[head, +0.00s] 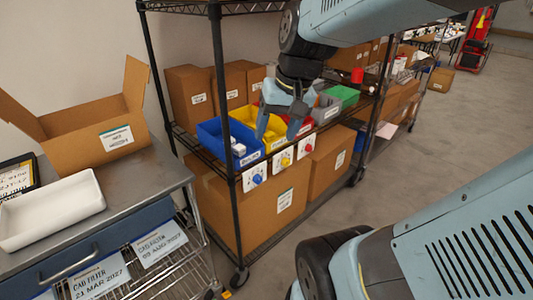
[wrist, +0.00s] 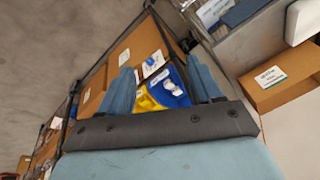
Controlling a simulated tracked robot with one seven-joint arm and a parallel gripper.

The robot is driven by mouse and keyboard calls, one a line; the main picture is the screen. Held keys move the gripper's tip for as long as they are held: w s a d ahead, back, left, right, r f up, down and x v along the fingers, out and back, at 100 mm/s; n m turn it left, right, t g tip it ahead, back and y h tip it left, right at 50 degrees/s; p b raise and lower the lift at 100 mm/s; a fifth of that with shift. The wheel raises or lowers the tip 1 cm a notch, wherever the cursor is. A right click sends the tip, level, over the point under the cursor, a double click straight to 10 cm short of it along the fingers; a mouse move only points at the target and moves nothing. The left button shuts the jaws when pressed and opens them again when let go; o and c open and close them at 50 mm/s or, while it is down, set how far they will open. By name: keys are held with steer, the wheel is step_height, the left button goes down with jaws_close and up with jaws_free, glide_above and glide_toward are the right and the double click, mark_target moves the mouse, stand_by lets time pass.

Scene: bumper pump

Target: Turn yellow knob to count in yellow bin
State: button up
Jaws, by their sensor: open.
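The yellow bin (head: 243,115) stands on the wire rack shelf between a blue bin (head: 213,137) and a red bin, partly hidden by my gripper. Its yellow knob (head: 285,161) sits on a white plate on the shelf's front edge, below the bin. My gripper (head: 277,132) is open and empty, pointing down over the front of the yellow bin. In the wrist view my gripper (wrist: 161,84) has its fingers spread, with part of the yellow bin (wrist: 145,103) between them. The yellow bin's contents and the knob's pointer cannot be made out.
A blue knob (head: 257,179) and a red knob (head: 306,148) flank the yellow one. The blue bin holds small white boxes. A green bin (head: 343,95) stands further right. A rack post (head: 224,130) rises left. A bench holds a white tray (head: 50,213) and an open carton.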

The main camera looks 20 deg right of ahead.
steer(key=w+d+f+m+g+y, duration=0.25)
steer(key=w+f+m+y, duration=0.35)
steer(key=w+f, duration=0.35)
steer(key=m+t+h, duration=0.1)
steer(key=m+t, duration=1.6)
steer(key=m, duration=0.7)
glide_toward(288, 164)
steer(key=shift+g, duration=0.25)
steer(key=x, duration=0.8)
steer(key=shift+w+a+r, duration=0.15)
steer(key=shift+w, duration=0.05)
steer(key=c, duration=1)
steer(key=shift+m, duration=1.5)
steer(key=shift+c, duration=0.2)
